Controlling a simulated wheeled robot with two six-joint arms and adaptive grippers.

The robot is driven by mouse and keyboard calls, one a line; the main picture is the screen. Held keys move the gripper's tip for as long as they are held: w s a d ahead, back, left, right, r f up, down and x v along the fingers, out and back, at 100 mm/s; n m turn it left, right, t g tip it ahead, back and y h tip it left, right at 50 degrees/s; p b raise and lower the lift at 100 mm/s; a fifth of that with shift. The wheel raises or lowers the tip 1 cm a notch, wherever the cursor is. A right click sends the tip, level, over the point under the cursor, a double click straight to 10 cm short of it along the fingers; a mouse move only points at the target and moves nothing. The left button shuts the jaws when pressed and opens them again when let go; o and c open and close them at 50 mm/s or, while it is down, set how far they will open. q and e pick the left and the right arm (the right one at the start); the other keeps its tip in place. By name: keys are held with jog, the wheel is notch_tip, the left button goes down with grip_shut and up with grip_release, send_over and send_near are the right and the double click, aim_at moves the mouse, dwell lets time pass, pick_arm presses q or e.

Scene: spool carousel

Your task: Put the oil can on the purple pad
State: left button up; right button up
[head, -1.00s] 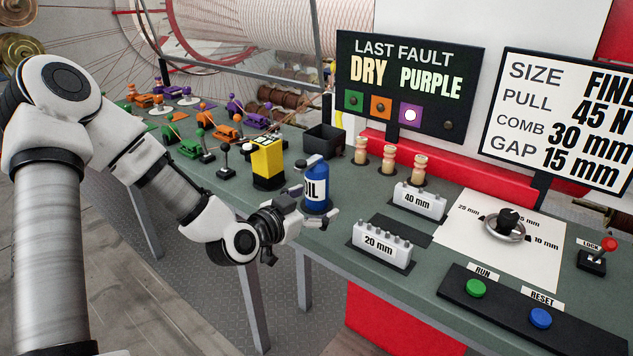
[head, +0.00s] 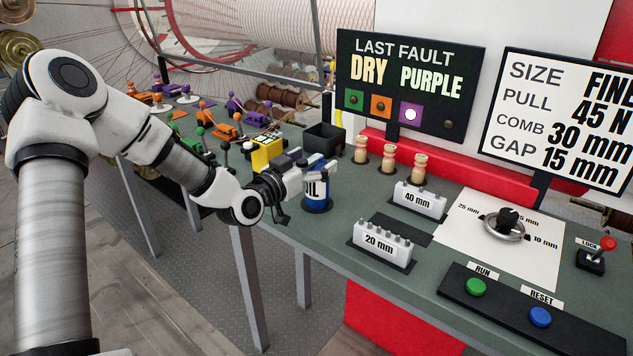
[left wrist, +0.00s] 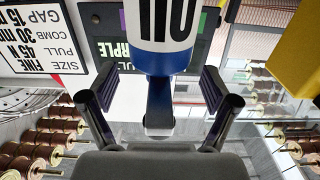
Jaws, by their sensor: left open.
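The blue oil can (head: 317,203) with a white "OIL" label stands upright on the green bench. My left gripper (head: 305,182) is open beside its upper part, and a finger hides part of its top. In the left wrist view the oil can (left wrist: 163,55) appears upside down, between and beyond the spread fingers (left wrist: 158,90); no grip on it shows. Purple pieces (head: 255,118) stand among the coloured levers at the far left of the bench, but I cannot tell which is the purple pad. My right gripper is not in view.
A yellow block (head: 266,155) stands just left of the can, close to my gripper. A dark bin (head: 323,140) is behind it. Bench in front of the can is clear.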

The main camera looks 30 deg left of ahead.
pick_arm(q)
jog(key=shift+w+d, duration=0.2)
jog(key=shift+w, duration=0.65)
jog(key=shift+s+a, duration=0.15)
jog(key=shift+c, duration=1)
grip_shut()
